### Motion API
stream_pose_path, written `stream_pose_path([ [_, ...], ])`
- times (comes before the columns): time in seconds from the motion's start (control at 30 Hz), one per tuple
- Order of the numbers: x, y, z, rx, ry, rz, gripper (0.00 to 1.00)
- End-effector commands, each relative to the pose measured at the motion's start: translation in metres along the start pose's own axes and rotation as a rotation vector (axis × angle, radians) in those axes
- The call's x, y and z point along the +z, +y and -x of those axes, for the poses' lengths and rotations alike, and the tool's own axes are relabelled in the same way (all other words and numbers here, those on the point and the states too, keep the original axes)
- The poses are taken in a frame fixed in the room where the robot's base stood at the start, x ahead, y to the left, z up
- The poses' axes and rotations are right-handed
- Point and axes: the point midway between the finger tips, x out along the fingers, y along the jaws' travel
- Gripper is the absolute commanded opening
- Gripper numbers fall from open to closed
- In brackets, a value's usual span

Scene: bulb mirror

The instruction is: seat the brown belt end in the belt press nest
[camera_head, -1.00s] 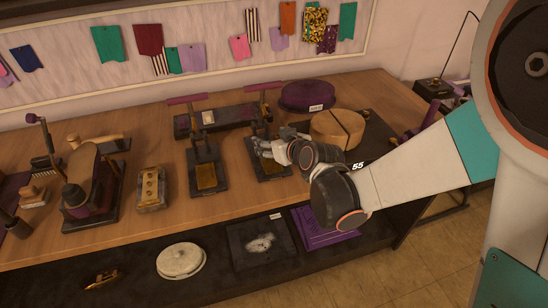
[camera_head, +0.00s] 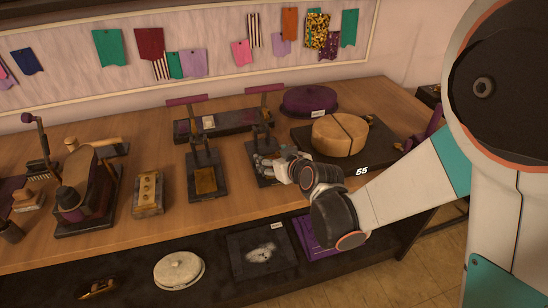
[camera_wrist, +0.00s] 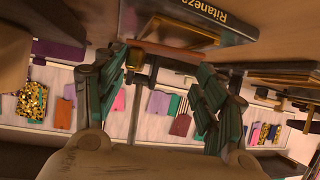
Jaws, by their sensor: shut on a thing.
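My gripper (camera_head: 264,163) is at the right-hand one of two dark presses (camera_head: 256,150) with purple handles. It covers much of that press's lower plate. In the wrist view its two dark fingers (camera_wrist: 170,68) stand well apart. A narrow brown strip (camera_wrist: 180,51) runs between the fingertips and looks like the belt end in my grip. Its exact contact with the fingers is unclear. Above it in that view are a dark lettered base and a brass-coloured plate (camera_wrist: 180,28). I cannot tell whether the strip touches the press.
The left press (camera_head: 206,180) has an open brass plate. A round tan block (camera_head: 340,135) on a dark board and a purple round case (camera_head: 309,101) stand behind and right of my gripper. A brass-topped block (camera_head: 148,192) is at left. A lower shelf holds a white lidded dish (camera_head: 179,270).

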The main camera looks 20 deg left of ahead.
Motion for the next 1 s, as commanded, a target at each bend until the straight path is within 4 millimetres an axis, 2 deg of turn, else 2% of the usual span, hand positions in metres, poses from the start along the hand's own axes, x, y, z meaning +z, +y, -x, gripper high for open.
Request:
stream_pose_path([
  [0.17,0.005,0.000,-0.002,0.000,0.000,0.000,0.45],
  [0.2,0.005,0.000,-0.002,0.000,0.000,0.000,0.69],
  [0.27,0.005,0.000,-0.002,0.000,0.000,0.000,0.83],
  [0.3,0.005,0.000,-0.002,0.000,0.000,0.000,0.85],
  [0.67,0.004,0.000,-0.002,0.000,0.000,0.000,0.85],
  [0.83,-0.005,0.000,0.003,0.000,0.000,0.000,0.85],
  [1.0,-0.007,0.000,0.039,0.000,0.000,-0.002,0.85],
])
